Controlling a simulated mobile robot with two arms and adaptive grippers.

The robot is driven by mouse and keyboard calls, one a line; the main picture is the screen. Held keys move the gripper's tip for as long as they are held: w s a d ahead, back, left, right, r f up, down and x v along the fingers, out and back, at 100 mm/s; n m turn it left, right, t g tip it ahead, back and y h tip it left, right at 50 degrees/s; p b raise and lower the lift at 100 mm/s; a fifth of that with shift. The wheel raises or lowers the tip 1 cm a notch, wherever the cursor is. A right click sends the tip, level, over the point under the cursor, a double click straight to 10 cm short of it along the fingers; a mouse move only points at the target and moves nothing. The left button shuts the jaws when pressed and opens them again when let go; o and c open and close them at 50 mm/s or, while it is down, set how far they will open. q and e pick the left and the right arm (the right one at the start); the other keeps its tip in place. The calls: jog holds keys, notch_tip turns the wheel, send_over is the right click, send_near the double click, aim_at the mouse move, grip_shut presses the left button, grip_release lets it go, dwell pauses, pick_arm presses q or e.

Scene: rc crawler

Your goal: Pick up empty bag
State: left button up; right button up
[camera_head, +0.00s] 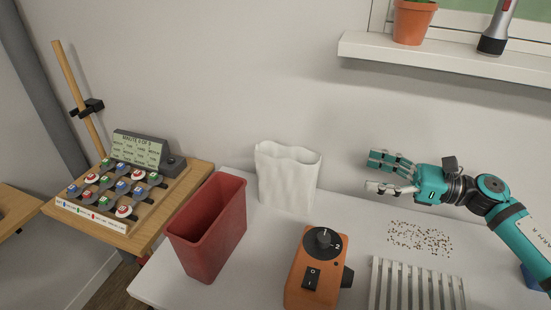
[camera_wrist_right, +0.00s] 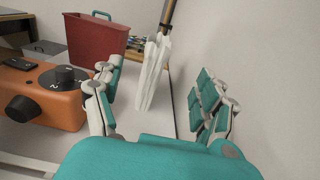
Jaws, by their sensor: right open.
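The empty bag (camera_head: 287,178) is white and crumpled-looking. It stands upright on the white table against the wall, just right of the red bin. In the right wrist view the bag (camera_wrist_right: 153,72) shows ahead, between the two sides of my right gripper. My right gripper (camera_head: 376,174) is teal and grey, open and empty. It is above the table, to the right of the bag and apart from it. In the right wrist view its fingers (camera_wrist_right: 158,108) are spread wide. My left gripper is not in view.
A red bin (camera_head: 207,228) stands left of the bag. An orange box with a knob and switch (camera_head: 318,268) is in front. A slatted grey rack (camera_head: 418,288) and scattered small bits (camera_head: 420,238) lie at right. A windowsill shelf (camera_head: 450,58) overhangs above the right arm.

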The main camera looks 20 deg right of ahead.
aim_at(320, 157)
jog(key=p+x, duration=0.2)
jog(key=x, duration=0.4)
jog(key=p+x, duration=0.2)
jog(key=x, duration=0.4)
jog(key=shift+w+d+r, duration=0.1)
jog(key=shift+r, duration=0.15)
jog(key=shift+a, duration=0.2)
jog(key=shift+w+a+r+p, duration=0.1)
jog(key=shift+w+a+p, duration=0.1)
jog(key=shift+p, duration=0.15)
jog(key=p+x, duration=0.2)
jog(key=x, duration=0.2)
jog(key=shift+a, duration=0.3)
jog(key=shift+w+a, duration=0.1)
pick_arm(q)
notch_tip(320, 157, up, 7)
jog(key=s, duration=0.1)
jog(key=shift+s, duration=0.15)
pick_arm(e)
jog(key=shift+c, duration=0.8)
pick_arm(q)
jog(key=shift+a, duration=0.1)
pick_arm(e)
jog(key=c, duration=0.9)
